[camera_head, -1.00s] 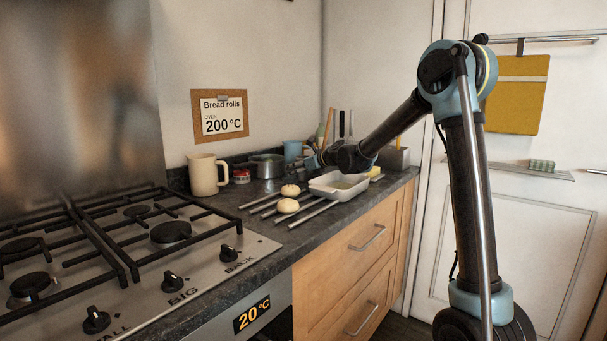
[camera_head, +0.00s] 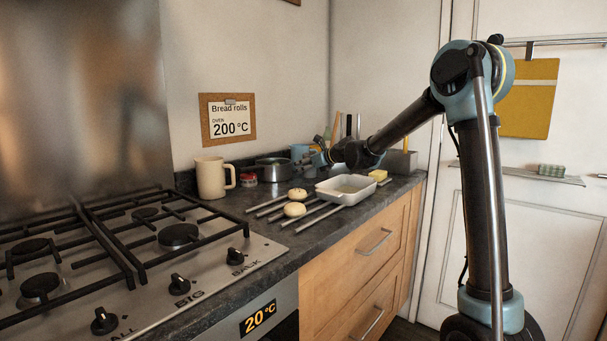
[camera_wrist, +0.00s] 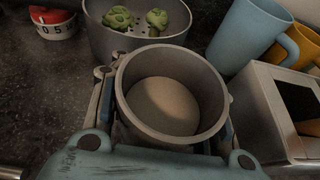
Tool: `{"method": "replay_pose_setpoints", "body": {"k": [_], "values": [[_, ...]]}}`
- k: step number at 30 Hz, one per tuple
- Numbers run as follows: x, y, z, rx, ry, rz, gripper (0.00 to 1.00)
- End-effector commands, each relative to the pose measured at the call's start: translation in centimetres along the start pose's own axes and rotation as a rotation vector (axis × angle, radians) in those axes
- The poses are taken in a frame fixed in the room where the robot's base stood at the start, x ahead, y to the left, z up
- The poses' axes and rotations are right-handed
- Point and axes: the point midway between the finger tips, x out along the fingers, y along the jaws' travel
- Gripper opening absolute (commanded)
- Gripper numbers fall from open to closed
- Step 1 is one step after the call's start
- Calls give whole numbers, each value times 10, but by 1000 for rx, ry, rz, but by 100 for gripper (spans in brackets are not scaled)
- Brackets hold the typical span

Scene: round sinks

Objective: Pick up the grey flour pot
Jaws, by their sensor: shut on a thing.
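The grey flour pot (camera_wrist: 205,128) is a round, open, thick-walled pot with pale flour inside. In the wrist view it sits upright between the fingers of my gripper (camera_wrist: 165,92), which is shut on it, one finger on each side. Whether its base touches the worktop is hidden. In the head view my gripper (camera_head: 325,156) is at the back of the worktop, right of the metal pan; the pot cannot be made out clearly there.
A metal pan (camera_wrist: 95,38) with green broccoli stands just beyond the pot. A red timer (camera_wrist: 55,24), blue mug (camera_wrist: 248,36), yellow mug (camera_wrist: 299,45) and grey box (camera_wrist: 262,108) crowd around. A white dish (camera_head: 345,191) and rolls on a rack (camera_head: 294,209) lie in front.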

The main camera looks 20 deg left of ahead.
Motion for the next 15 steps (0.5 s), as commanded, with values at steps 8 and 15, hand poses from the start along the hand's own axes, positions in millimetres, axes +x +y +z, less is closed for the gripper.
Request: {"method": "replay_pose_setpoints", "body": {"k": [8, 15], "values": [[-10, 0, 23, 0, 0, 0, 8], [-17, 0, 41, 0, 0, 0, 8]]}}
